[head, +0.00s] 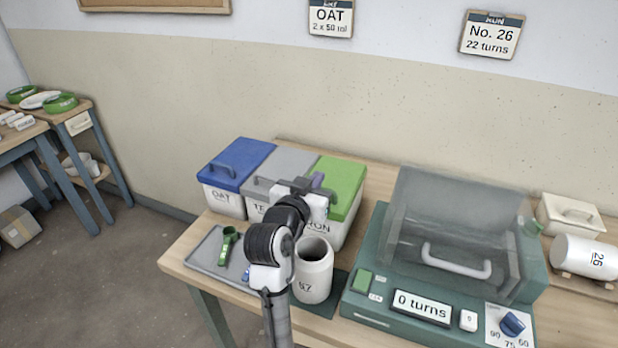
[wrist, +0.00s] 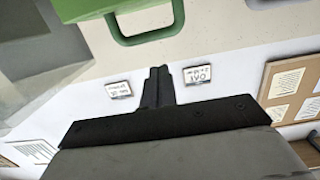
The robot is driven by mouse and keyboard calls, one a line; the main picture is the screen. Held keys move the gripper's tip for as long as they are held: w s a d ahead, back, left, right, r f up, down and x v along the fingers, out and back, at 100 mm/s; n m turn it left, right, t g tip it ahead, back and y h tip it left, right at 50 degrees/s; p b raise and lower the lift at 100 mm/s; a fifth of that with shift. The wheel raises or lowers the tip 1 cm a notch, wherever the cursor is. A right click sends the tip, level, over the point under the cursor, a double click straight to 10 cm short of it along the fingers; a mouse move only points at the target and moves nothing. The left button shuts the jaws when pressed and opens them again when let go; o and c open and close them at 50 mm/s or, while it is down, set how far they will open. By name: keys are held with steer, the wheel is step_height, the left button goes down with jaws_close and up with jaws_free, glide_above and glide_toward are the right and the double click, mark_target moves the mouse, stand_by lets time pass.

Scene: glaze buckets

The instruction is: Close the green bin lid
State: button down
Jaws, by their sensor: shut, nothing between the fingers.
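The green bin lid (head: 345,180) lies on the right-hand bin of a row of three, labelled IRON (head: 320,228). It looks flat and about level with its neighbours; my arm hides its front left part, so I cannot tell whether a small gap is left. In the wrist view the green lid (wrist: 92,8) and its green handle (wrist: 150,38) are at the top edge, the picture being upside down. My gripper (head: 318,184) is over the bins near the lid's left side. In the wrist view its fingers (wrist: 158,72) are together and empty, apart from the handle.
The blue lid (head: 238,162) and grey lid (head: 290,160) cover the other bins. A tray (head: 205,258) with a green scoop (head: 228,245) and a white jar (head: 314,272) stand in front. A green machine with a clear hood (head: 455,215) stands to the right.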

steer(key=shift+w+f, duration=0.1)
steer(key=shift+f, duration=0.9)
steer(key=f, duration=0.1)
steer(key=b, duration=0.1)
steer(key=f+b, duration=0.1)
steer(key=shift+s+f, duration=0.25)
steer(key=shift+f, duration=0.1)
steer(key=shift+d+f, duration=0.1)
steer(key=shift+s, duration=0.2)
